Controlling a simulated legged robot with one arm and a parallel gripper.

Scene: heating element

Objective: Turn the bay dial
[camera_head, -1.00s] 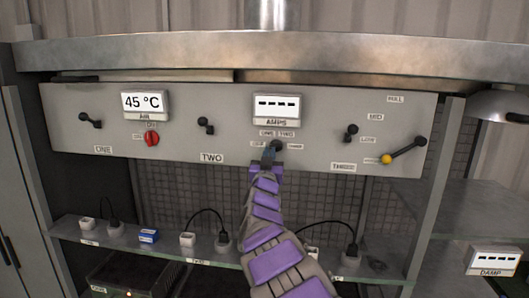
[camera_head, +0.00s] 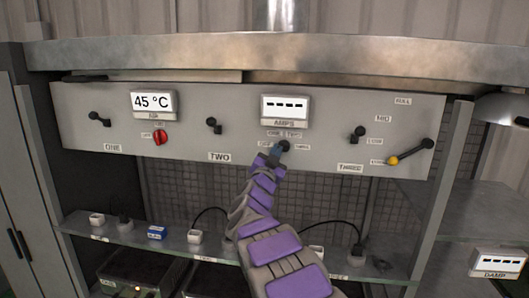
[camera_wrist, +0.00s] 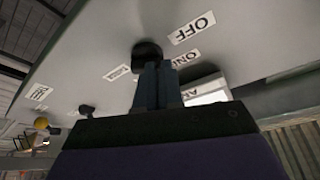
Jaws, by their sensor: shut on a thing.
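The bay dial (camera_head: 284,146) is a dark knob under the AMPS display (camera_head: 284,108) on the grey panel. Small labels stand around it; OFF and ONE are readable in the wrist view. My gripper (camera_head: 277,153) reaches up to it from below, its narrow blue-grey fingers shut on the dial. In the wrist view the dark dial head (camera_wrist: 147,49) shows at the tips of my gripper (camera_wrist: 155,65). The fingers hide part of the knob, so I cannot tell which label it points at. The AMPS display shows only dashes.
Dark lever switches ONE (camera_head: 99,119), TWO (camera_head: 213,125) and THREE (camera_head: 357,133) flank the dial. A red knob (camera_head: 160,137) sits under the 45 °C display (camera_head: 153,103). A yellow-tipped lever (camera_head: 409,152) is at right. A glass shelf (camera_head: 130,237) with plugs lies below.

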